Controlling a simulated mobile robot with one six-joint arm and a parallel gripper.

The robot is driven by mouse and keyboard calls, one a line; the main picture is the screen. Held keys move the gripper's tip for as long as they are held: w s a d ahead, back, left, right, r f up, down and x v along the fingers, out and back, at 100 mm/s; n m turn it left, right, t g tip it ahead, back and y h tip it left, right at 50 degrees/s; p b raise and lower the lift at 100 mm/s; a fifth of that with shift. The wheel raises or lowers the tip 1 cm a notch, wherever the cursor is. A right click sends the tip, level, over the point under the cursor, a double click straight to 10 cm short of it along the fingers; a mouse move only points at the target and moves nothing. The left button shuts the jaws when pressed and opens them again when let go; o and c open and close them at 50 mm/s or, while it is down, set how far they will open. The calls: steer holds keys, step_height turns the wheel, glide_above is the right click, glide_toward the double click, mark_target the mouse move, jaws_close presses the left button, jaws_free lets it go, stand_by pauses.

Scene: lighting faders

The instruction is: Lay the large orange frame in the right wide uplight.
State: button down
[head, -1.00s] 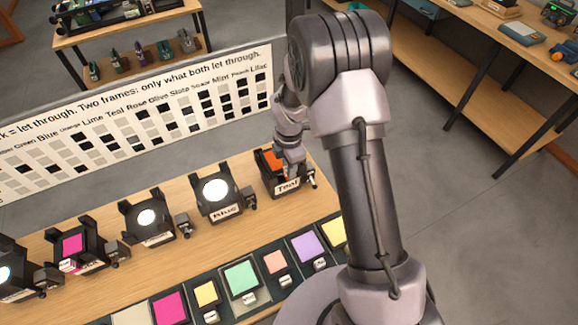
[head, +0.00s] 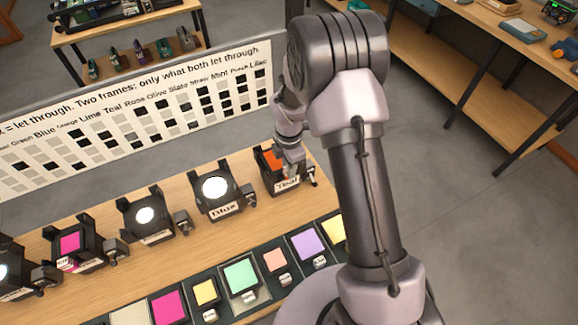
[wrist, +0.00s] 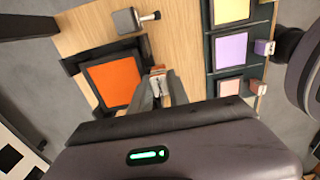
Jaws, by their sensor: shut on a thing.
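The large orange frame (wrist: 115,82) is an orange square with a dark border. It lies on or just above the right wide uplight (head: 284,186), the dark lamp box labelled Teal at the right end of the row. In the head view the orange frame (head: 272,160) is partly hidden by my gripper (head: 288,174). In the wrist view my gripper (wrist: 158,92) is shut on a small tab at the frame's edge. The frame looks lined up between the uplight's dark corner posts. I cannot tell whether it rests fully flat.
Several other uplights, including one labelled Blue (head: 222,196), stand to the left. A dark rack of coloured frames (head: 240,278) runs along the bench's front. A chart board (head: 130,120) stands behind. A grey knob block (wrist: 126,20) sits beside the uplight.

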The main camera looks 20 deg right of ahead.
steer(key=shift+f+b, duration=0.4)
steer(key=shift+f, duration=0.2)
steer(key=c, duration=1.2)
jaws_free()
steer(key=shift+o, duration=0.2)
steer(key=shift+r, duration=0.1)
step_height(320, 180, up, 24)
steer(key=p, duration=1.1)
steer(key=shift+r, duration=0.15)
